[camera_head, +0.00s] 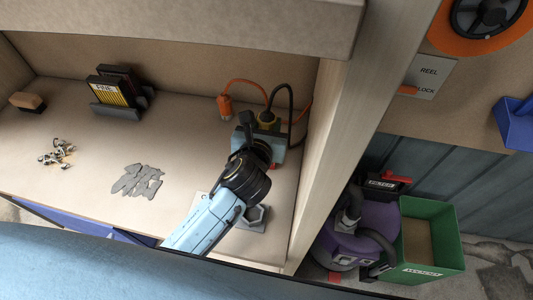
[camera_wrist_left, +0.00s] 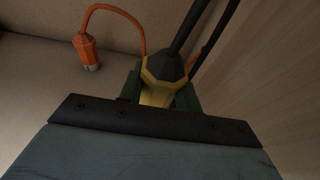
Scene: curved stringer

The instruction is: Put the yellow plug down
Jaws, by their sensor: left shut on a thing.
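The yellow plug (camera_wrist_left: 160,88) has a black top with a black cable running up from it. In the left wrist view it stands between the dark green fingers of my left gripper (camera_wrist_left: 160,100), which is shut on it. In the head view the yellow plug (camera_head: 266,118) shows at the back right of the bench, just beyond my left gripper (camera_head: 262,132). The gripper body hides the plug's lower part, so I cannot tell whether it touches the bench. My right gripper is in neither view.
An orange plug (camera_head: 225,106) on an orange cable is left of my gripper; it also shows in the left wrist view (camera_wrist_left: 88,52). A wooden side wall (camera_head: 335,130) stands close on the right. Grey pieces (camera_head: 138,181) lie to the left. The bench between is clear.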

